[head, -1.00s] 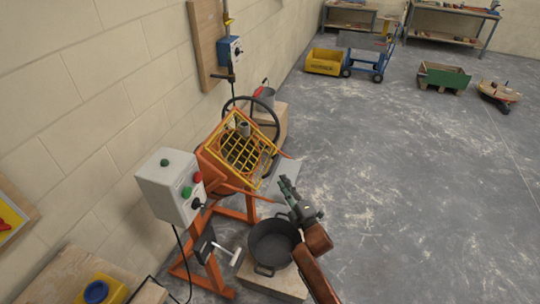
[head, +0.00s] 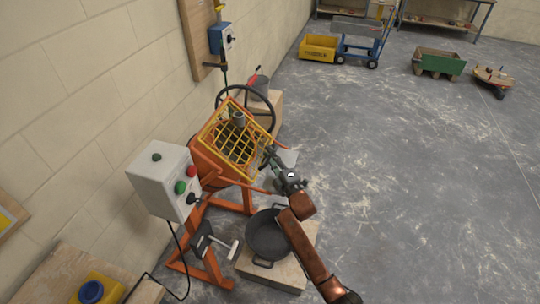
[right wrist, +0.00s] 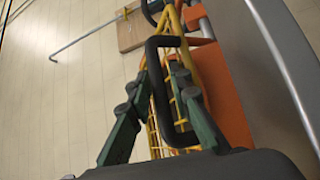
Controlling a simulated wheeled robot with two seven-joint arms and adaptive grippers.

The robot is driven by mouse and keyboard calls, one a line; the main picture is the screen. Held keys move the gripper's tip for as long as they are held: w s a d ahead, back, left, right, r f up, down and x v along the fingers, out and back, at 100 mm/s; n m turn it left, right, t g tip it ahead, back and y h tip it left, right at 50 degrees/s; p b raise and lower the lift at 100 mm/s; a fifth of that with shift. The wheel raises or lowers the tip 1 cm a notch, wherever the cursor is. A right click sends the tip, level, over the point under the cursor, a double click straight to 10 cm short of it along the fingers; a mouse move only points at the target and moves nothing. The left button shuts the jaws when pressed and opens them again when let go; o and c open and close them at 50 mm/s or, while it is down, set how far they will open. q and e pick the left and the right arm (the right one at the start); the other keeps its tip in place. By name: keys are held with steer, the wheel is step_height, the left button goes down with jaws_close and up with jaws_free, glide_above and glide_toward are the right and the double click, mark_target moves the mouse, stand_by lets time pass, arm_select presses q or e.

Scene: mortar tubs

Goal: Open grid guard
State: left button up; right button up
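The yellow grid guard (head: 232,143) lies over the mouth of the orange mixer drum (head: 207,165) and looks shut. It also shows in the right wrist view as yellow bars behind the fingers. My right gripper (head: 268,158) is at the guard's right edge, its green fingers apart. In the right wrist view a black U-shaped handle (right wrist: 158,92) stands between the fingers of the right gripper (right wrist: 160,65). I cannot tell whether they touch it. My left gripper is not in view.
A grey control box (head: 165,182) with buttons stands left of the drum. A black handwheel (head: 273,110) is behind it. A black tub (head: 268,236) sits on a wooden platform (head: 300,262) below my right arm. Open floor lies to the right.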

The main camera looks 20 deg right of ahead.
jaws_close()
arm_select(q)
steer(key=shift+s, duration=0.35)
